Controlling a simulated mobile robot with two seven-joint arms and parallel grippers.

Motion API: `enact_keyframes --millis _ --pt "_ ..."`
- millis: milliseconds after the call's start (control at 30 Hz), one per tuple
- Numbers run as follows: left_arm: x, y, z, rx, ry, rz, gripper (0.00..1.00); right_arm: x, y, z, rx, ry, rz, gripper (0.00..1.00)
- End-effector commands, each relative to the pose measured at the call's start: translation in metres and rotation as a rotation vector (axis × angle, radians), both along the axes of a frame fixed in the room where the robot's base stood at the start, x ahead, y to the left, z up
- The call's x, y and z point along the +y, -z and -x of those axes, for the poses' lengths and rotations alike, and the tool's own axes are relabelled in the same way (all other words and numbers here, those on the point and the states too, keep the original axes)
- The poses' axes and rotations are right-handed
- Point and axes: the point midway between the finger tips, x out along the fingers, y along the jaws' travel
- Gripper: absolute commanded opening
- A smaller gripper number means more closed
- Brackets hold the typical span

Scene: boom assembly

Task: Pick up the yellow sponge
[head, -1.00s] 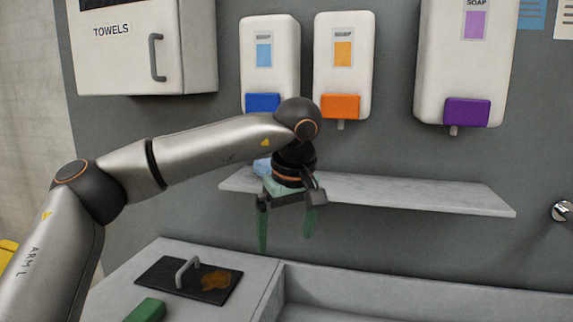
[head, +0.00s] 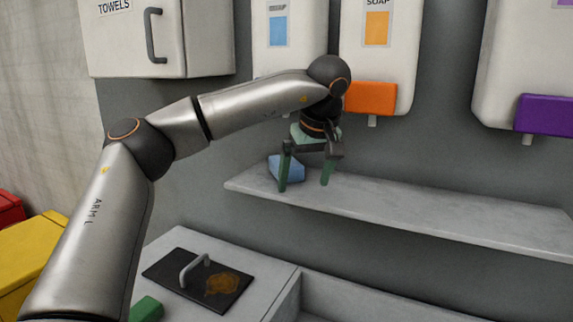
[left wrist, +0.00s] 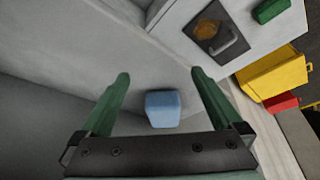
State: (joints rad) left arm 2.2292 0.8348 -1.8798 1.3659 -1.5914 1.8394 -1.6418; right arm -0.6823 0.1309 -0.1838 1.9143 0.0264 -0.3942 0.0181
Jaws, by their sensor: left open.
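I see no yellow sponge in either view. A blue sponge-like block (head: 294,168) lies at the left end of the grey wall shelf (head: 400,212). My left gripper (head: 305,185) is open and empty, with green fingers pointing down at the shelf's left end. One finger partly covers the blue block in the head view. In the left wrist view the blue block (left wrist: 163,110) shows between the fingers of the gripper (left wrist: 160,75), with clear gaps on both sides. A green block (head: 146,308) lies on the counter. My right gripper is not in view.
Soap dispensers with an orange (head: 371,97) and a purple (head: 545,115) lever hang above the shelf. A towel box (head: 190,40) hangs at left. A black plate (head: 165,268) with a handle and brown stain lies on the counter. Yellow (head: 30,255) and red (head: 8,208) bins stand at left.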

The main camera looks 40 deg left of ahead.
Motion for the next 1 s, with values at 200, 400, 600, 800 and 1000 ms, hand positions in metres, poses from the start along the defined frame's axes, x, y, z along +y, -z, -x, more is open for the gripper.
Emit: enact_keyframes --millis 200,400,600,800,1000 --pt "0.015 0.000 -0.008 0.001 -0.001 0.001 1.00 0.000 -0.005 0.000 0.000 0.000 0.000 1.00" --pt "0.041 -0.002 -0.022 0.001 -0.003 0.002 1.00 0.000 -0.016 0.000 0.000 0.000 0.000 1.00" --pt "0.060 0.007 -0.031 0.001 0.001 -0.001 1.00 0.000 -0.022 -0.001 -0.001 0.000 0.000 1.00" --pt "0.061 0.012 -0.031 -0.001 0.000 0.000 1.00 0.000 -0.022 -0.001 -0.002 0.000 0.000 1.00" --pt "0.061 0.011 -0.031 -0.001 0.000 0.000 0.88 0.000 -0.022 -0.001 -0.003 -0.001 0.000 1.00"
